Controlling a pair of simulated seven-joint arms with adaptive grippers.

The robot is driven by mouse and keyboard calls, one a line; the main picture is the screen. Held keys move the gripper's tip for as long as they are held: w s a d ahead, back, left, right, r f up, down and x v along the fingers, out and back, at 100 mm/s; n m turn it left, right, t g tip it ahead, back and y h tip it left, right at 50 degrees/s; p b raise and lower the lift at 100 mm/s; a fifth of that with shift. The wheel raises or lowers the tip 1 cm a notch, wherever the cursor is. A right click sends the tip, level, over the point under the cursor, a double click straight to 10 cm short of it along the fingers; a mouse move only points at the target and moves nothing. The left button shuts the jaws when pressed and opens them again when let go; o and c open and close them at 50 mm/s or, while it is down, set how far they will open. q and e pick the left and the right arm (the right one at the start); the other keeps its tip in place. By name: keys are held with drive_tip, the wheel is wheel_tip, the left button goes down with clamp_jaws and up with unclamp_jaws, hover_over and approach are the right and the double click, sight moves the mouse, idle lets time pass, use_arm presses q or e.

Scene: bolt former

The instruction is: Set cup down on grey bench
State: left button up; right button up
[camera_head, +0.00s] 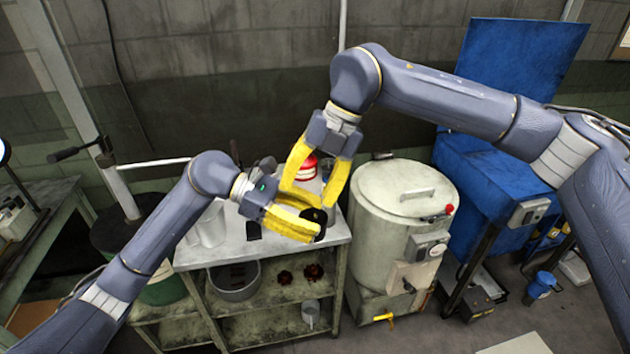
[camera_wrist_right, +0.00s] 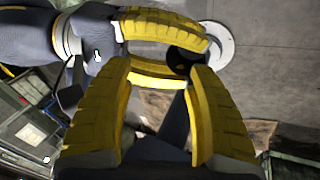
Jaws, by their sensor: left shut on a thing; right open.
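A small dark cup (camera_head: 316,215) is between the fingertips of my left gripper (camera_head: 308,222) in the head view. The left gripper is shut on it, over the right part of the grey bench (camera_head: 262,246). Whether the cup touches the bench top cannot be told. My right gripper (camera_head: 312,192) is open, fingers pointing down, just behind and above the left one. In the right wrist view the dark cup (camera_wrist_right: 183,60) shows beyond the open right fingers (camera_wrist_right: 160,78), partly hidden by the left gripper's yellow fingers.
A red and white object (camera_head: 306,168) stands behind the grippers. A pale container (camera_head: 208,228) stands on the bench's left. A grey pot (camera_head: 233,282) and a metal mug (camera_head: 310,312) sit on shelves below. A large cream drum (camera_head: 405,195) stands right of the bench.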

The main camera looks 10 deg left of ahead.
drive_tip(key=f+h, duration=0.1)
drive_tip(key=f, duration=0.2)
drive_tip(key=f+t+h, duration=0.1)
drive_tip(key=f, duration=0.2)
drive_tip(key=f+t+h, duration=0.1)
drive_tip(key=f, duration=0.3)
drive_tip(key=shift+s+d+f+n, duration=0.15)
drive_tip(key=shift+d+n, duration=0.1)
drive_tip(key=shift+n, duration=0.15)
drive_tip(key=shift+o, duration=0.2)
idle(0.3)
drive_tip(key=c, duration=0.9)
use_arm(q)
drive_tip(key=o, duration=1.3)
use_arm(e)
drive_tip(key=shift+c, duration=0.2)
